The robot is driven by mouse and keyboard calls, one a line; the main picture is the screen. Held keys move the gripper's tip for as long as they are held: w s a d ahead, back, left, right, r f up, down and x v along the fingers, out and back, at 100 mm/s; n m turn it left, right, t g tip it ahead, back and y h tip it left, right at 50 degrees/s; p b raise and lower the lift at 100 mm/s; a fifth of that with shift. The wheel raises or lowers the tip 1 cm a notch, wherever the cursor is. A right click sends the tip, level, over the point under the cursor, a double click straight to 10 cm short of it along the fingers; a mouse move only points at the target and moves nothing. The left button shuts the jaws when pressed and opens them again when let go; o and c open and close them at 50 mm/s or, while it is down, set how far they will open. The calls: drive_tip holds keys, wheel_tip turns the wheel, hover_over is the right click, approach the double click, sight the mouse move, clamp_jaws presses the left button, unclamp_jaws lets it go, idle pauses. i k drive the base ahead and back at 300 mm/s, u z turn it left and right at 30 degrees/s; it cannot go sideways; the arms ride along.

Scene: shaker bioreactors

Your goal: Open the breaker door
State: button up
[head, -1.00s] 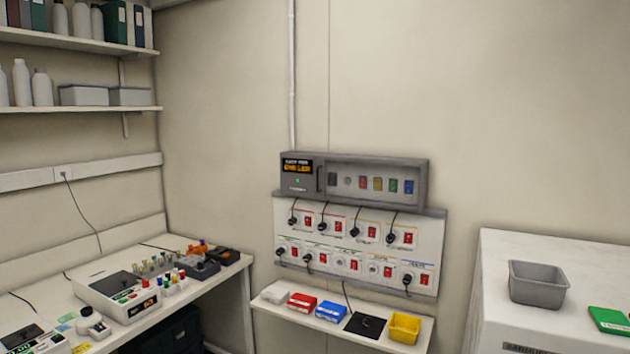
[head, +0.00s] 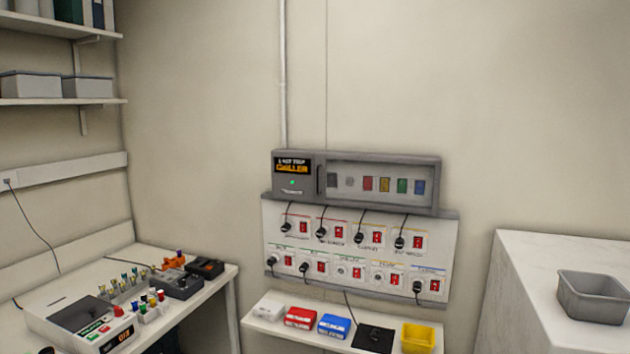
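The breaker box (head: 430,167) is a grey unit on the wall, above the white socket panel. Its door (head: 378,165) looks shut, with a clear window in a grey frame. A dark upright handle (head: 320,179) sits at the door's left edge. Several coloured breakers show behind the window. Left of the door is a dark display (head: 292,165) with orange text and a green light below it. My gripper is not in view.
The socket panel (head: 449,240) carries plugs, cords and red switches. A narrow shelf (head: 262,329) below holds small boxes and a yellow bin (head: 417,338). A bench (head: 220,283) with devices stands left, a white cabinet (head: 530,260) with a grey tub (head: 594,296) right.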

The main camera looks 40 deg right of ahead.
sight(320, 159)
drive_tip(key=z, duration=0.15)
drive_tip(key=i, duration=0.85)
drive_tip(key=u, duration=0.15)
